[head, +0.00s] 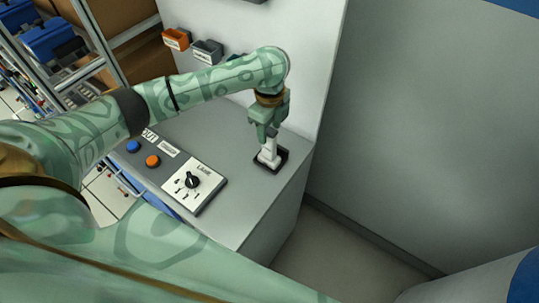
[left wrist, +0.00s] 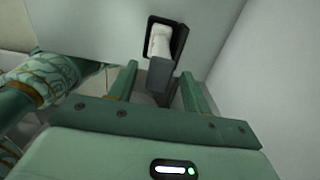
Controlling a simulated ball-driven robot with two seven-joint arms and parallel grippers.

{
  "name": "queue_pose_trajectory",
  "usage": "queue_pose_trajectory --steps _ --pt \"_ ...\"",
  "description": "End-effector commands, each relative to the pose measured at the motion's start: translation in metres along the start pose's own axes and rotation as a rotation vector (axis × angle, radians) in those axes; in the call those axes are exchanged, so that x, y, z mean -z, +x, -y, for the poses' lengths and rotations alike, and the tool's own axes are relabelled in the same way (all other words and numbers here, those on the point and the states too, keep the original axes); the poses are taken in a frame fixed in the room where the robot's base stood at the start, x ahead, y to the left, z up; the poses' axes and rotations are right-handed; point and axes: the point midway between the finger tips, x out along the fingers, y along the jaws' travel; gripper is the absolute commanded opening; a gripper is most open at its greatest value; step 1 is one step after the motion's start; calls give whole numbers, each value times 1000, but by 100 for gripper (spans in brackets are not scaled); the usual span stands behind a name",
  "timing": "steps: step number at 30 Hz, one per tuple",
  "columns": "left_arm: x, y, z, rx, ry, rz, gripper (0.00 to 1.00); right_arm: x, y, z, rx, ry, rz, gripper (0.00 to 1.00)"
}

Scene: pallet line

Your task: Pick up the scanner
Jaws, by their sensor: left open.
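The scanner (head: 268,153) is a small white device standing in a black holder (head: 282,161) near the far right corner of a grey console top. In the left wrist view the white scanner body (left wrist: 160,40) sits in the holder, with a dark grey block-like part just below it in the picture. My left gripper (head: 266,130) points down right above the scanner. In the left wrist view its fingers (left wrist: 157,88) are apart, either side of the dark grey part. I cannot tell whether they touch it. My right gripper is not in view.
The grey console (head: 232,222) carries a knob panel (head: 194,185), a blue button (head: 134,146) and an orange button (head: 152,161). A white upright panel (head: 310,60) stands behind it, with small orange and grey bins (head: 177,39). A grey wall is at right, shelving at upper left.

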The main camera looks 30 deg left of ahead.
Motion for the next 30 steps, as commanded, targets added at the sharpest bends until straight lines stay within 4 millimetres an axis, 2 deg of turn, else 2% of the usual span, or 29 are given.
queue_pose_trajectory --steps 1,6,14,19,20,30 --pt "0 14 -2 -5 -2 -1 49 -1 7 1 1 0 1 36" --pt "-1 36 -1 -1 0 0 49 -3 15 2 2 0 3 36" --pt "-1 37 -1 1 1 0 49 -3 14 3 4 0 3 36" --pt "-1 37 -1 1 1 0 5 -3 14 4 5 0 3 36" --pt "-1 37 -1 1 1 0 0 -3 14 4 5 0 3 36" --pt "-1 34 -1 2 1 0 0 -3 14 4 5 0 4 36"
